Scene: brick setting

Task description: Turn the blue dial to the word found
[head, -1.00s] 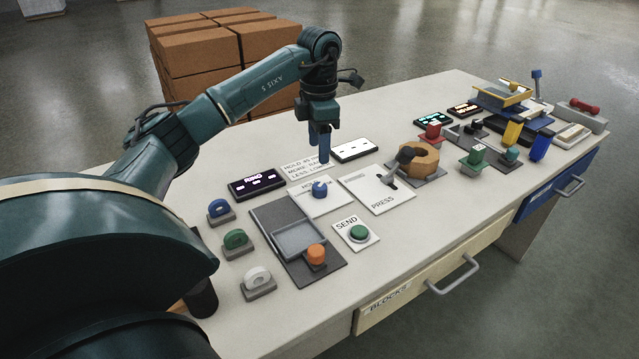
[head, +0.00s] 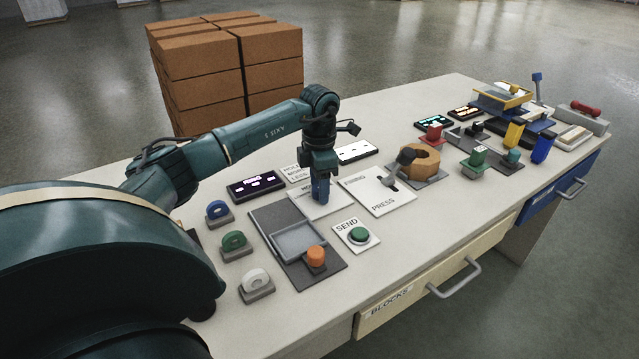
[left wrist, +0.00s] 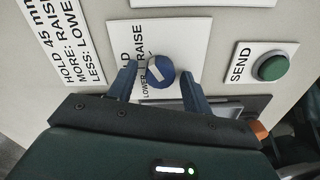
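The blue dial (left wrist: 161,72) sits on a white plate (left wrist: 143,32) and has a white pointer mark. In the left wrist view the plate reads LOWER and RAISE, with another word partly hidden by a finger. My left gripper (left wrist: 160,82) is open, one finger on each side of the dial; I cannot tell whether they touch it. In the head view my left gripper (head: 320,194) points down over the plate and hides most of the dial. My right gripper is not in view.
A green SEND button (head: 358,235) and a grey tray (head: 300,240) with an orange knob (head: 316,257) are nearby. A lit display (head: 256,186) stands left. Brick stacks (head: 205,75) stand behind the table.

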